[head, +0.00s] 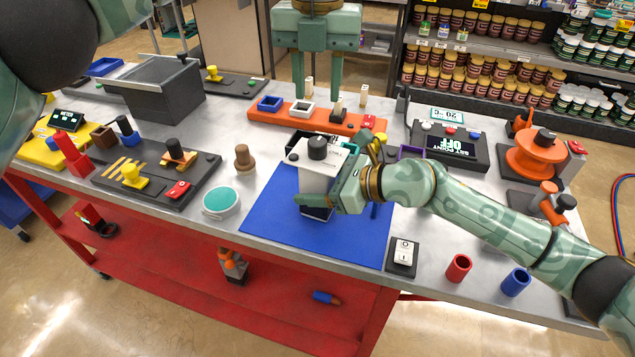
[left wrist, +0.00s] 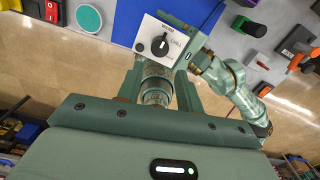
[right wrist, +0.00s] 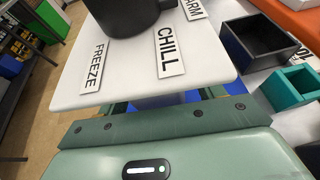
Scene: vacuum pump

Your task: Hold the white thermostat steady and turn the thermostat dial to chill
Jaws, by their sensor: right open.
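The white thermostat (head: 318,178) stands on the blue mat (head: 262,215), with a black dial (head: 318,147) on top. In the right wrist view its white top plate (right wrist: 215,65) carries FREEZE, CHILL and WARM labels, with the dial (right wrist: 125,15) cut off at the top edge. My right gripper (head: 312,188) is at the thermostat's body from the right, its open fingers reaching beneath the plate; the far finger is mostly hidden. My left gripper (head: 317,97) is open and empty, pointing down above and behind the thermostat. The dial (left wrist: 160,44) also shows beyond its fingers in the left wrist view.
An orange board (head: 270,118) lies behind the mat, beneath my left gripper. A teal-topped round container (head: 221,202) and a brown knob (head: 244,158) stand to the left. A black switch box (head: 402,256) sits at the mat's right corner. The mat's front is clear.

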